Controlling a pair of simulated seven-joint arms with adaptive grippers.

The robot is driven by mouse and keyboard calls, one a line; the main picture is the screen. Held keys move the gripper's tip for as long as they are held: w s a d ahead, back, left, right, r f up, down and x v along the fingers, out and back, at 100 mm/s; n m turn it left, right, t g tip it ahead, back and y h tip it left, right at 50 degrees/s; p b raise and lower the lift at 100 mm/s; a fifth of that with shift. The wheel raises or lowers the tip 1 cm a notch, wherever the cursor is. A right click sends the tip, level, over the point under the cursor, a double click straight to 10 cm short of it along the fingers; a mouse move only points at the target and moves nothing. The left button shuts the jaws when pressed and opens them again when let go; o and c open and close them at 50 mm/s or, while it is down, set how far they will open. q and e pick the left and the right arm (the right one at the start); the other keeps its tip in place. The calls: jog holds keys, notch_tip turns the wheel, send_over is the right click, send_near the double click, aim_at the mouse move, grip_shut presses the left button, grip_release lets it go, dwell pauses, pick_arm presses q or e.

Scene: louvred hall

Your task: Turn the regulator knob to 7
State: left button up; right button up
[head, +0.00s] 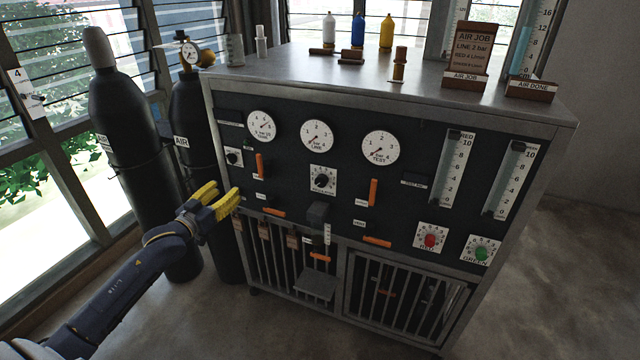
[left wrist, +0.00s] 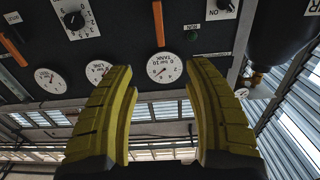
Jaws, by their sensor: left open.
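The regulator knob (head: 322,180) is a black knob on a white square dial plate with numbers, in the middle of the dark panel under the LINE gauge. In the left wrist view the same black knob (left wrist: 73,20) shows at the upper left, upside down. Its exact pointer reading is too small to tell. My left gripper (head: 222,200) has yellow fingers and is at the panel's left edge, left of the knob and apart from it. In the left wrist view its fingers (left wrist: 160,82) are spread wide with nothing between them. My right gripper is not in view.
Orange handles, including one (head: 259,166) left of the knob, stick out from the panel. A TANK gauge (head: 261,126), LINE gauge (head: 317,135) and TEST gauge (head: 380,148) sit above. A dark box (head: 318,213) protrudes below the knob. A black cylinder (head: 120,120) stands left.

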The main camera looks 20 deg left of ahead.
pick_arm(q)
jog(key=shift+o, duration=0.6)
jog(key=w+d+r+n, duration=0.1)
jog(key=w+d+r+n+t+y, duration=0.1)
jog(key=w+n, duration=0.1)
jog(key=shift+d+t, duration=0.3)
jog(key=shift+d, duration=0.05)
jog(key=n+g+h, duration=0.1)
jog(key=n+g, duration=0.1)
jog(key=n, duration=2.2)
send_near(320, 183)
jog(key=shift+w+d+f, duration=0.1)
jog(key=shift+w, duration=5.2)
grip_shut()
